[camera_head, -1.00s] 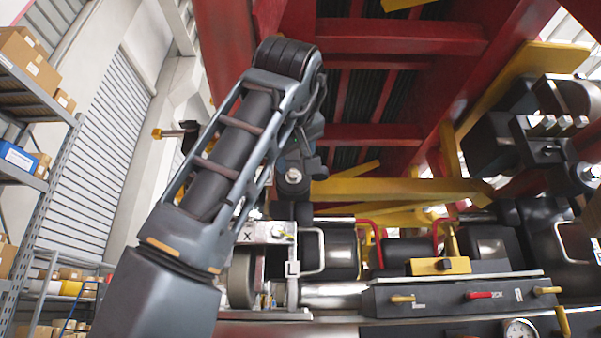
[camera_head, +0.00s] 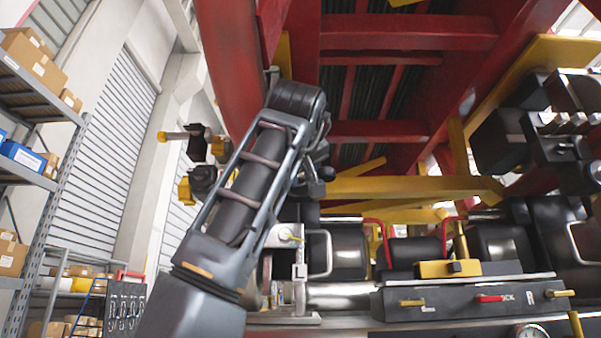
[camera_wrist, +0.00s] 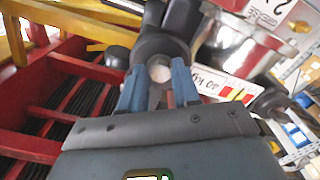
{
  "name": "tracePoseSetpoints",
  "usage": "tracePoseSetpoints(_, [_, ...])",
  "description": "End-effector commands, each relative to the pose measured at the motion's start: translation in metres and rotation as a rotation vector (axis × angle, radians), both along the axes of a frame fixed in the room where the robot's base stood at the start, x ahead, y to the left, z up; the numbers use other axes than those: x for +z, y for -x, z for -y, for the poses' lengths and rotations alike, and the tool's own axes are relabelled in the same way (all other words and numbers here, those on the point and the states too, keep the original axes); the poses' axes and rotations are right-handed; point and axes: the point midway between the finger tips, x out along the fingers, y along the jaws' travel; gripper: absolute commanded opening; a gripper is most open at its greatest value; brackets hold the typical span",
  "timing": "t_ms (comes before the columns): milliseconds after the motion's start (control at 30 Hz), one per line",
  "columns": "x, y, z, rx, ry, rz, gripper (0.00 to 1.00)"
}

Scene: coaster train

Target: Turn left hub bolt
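In the wrist view my gripper (camera_wrist: 157,88) has two blue fingers held apart, with a gap between them. A dark round part with a pale round face (camera_wrist: 159,70) shows between and just beyond the fingertips. I cannot tell whether the fingers touch it, or whether it is the left hub bolt. In the head view my arm crosses the middle and hides my gripper. A dark assembly with yellow ends (camera_head: 200,150) shows left of my arm. I cannot tell whether it is the left hub.
A red steel frame (camera_head: 408,34) and a yellow beam (camera_head: 405,188) hang overhead. A black panel with coloured handles (camera_head: 465,296) lies at lower right. Dark machinery with silver cylinders (camera_head: 545,135) stands at right. A storage shelf (camera_head: 65,180) with boxes is at left.

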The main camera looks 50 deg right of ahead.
Motion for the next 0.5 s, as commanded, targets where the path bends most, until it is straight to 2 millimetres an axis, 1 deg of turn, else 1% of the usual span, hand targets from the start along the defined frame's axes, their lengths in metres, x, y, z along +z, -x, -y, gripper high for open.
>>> tracePoseSetpoints(33, [0.0001, 0.0001, -0.0001, 0.0, 0.0, 0.0, 0.26])
tracePoseSetpoints(67, [0.0001, 0.0001, -0.0001, 0.0, 0.0, 0.0, 0.23])
tracePoseSetpoints(300, [0.0002, 0.0, -0.0002, 0.0, 0.0, 0.0, 0.0])
tracePoseSetpoints(500, [0.0001, 0.0, -0.0004, 0.0, -0.003, 0.004, 0.0])
